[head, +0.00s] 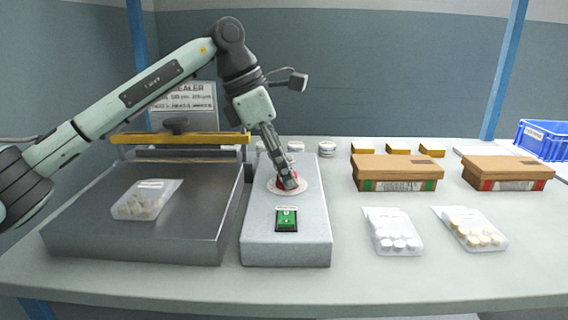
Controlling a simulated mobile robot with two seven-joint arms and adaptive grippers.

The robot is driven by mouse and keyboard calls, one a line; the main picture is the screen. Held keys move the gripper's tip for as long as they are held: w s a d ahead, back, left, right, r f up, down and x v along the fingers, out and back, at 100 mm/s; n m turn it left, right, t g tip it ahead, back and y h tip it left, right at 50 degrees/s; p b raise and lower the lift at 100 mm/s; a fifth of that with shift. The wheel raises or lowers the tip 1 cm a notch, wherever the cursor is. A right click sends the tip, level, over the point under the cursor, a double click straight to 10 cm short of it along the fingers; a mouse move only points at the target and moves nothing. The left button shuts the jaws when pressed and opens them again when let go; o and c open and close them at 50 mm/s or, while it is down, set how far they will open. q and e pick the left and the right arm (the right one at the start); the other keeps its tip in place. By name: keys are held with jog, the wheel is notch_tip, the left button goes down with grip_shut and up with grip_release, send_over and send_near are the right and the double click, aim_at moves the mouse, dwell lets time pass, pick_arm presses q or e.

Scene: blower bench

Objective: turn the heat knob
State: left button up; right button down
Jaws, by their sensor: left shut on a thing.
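The heat knob (279,183) is red and sits on a round pale dial plate (301,187) on top of the grey control box (261,245). My left gripper (289,184) reaches down from above and is shut on the knob, hiding much of it. The dial markings are too small to read. A green switch (287,219) sits on the box in front of the dial. My right gripper is not in view.
Left of the box stands a sealer (205,200) with a yellow bar (150,138) and a bag (147,200) on its plate. Right are two bags (398,247) (474,238), brown boxes (396,166) (508,168) and a blue crate (541,140). The front table edge is clear.

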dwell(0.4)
pick_arm(q)
jog(key=o, duration=1.2)
jog(key=shift+c, duration=0.2)
jog(key=v, duration=1.2)
